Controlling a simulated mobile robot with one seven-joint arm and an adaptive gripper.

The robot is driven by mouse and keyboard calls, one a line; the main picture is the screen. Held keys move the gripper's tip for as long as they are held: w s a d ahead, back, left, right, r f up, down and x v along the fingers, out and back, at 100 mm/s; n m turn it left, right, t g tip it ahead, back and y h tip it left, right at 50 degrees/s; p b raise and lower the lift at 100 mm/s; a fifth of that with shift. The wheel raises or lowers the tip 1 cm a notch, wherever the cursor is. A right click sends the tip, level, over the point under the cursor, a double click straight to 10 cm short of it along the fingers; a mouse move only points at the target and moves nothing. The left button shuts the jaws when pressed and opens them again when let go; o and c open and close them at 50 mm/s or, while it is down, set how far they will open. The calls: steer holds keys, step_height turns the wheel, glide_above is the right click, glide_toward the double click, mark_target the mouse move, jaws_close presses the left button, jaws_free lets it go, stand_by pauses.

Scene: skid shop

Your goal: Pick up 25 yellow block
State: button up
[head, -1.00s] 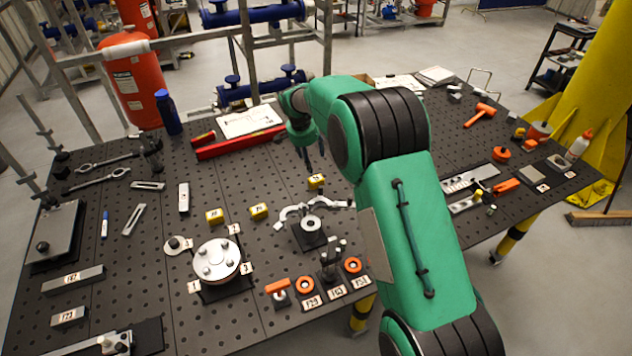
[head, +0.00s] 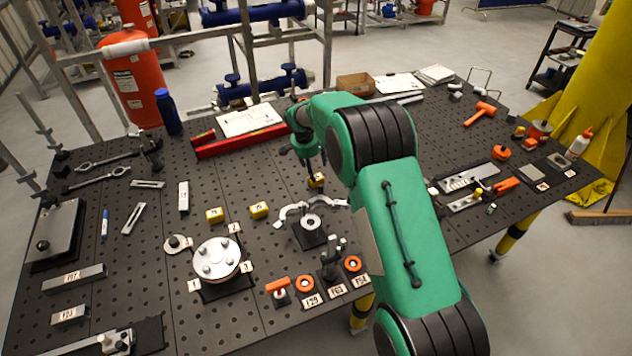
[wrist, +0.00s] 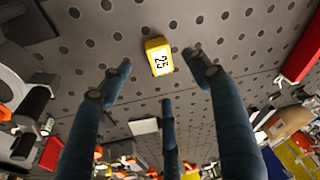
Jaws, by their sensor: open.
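The yellow block marked 25 (wrist: 158,57) lies flat on the dark perforated table. It shows in the head view (head: 316,182) just behind the silver clamp-like part, partly covered by my fingers. My gripper (wrist: 160,80) is open and empty, its dark fingers spread wide. In the wrist view the block lies between the tips of the two side fingers, slightly beyond them, with clear space on both sides. In the head view my gripper (head: 314,164) hangs right over the block. Whether any finger touches it I cannot tell.
Two other yellow blocks, one (head: 214,215) and another (head: 258,210), lie to the left. The silver clamp-like part (head: 310,222) on its black base stands close in front. A red beam (head: 235,142) lies behind left. Bare table surrounds the block.

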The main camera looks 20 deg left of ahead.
mark_target(316, 177)
steer(key=shift+w+f, duration=0.2)
steer(key=shift+f, duration=0.5)
steer(key=shift+f, duration=0.1)
steer(key=shift+x, duration=2.45)
steer(key=c, duration=1.3)
steer(key=shift+r, duration=5)
